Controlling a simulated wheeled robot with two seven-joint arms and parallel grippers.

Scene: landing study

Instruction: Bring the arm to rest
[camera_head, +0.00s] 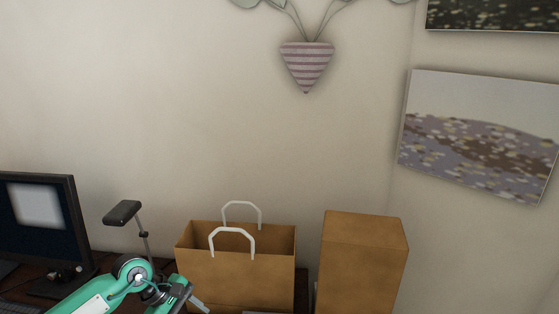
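My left arm (110,288), teal and grey, comes in from the lower left. My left gripper (190,300) is at its end near the bottom edge, in front of the left side of a brown paper bag (250,283). The gripper is seen small and partly cut off, so I cannot tell whether it is open or shut or holds anything. My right arm and gripper are not in view.
The open bag has two white handles. A tall brown box (360,262) stands to its right. A monitor (40,225) and a dark-headed stand (123,212) are at left on a dark desk (105,262). Pictures (480,135) and a striped planter (306,65) hang on the walls.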

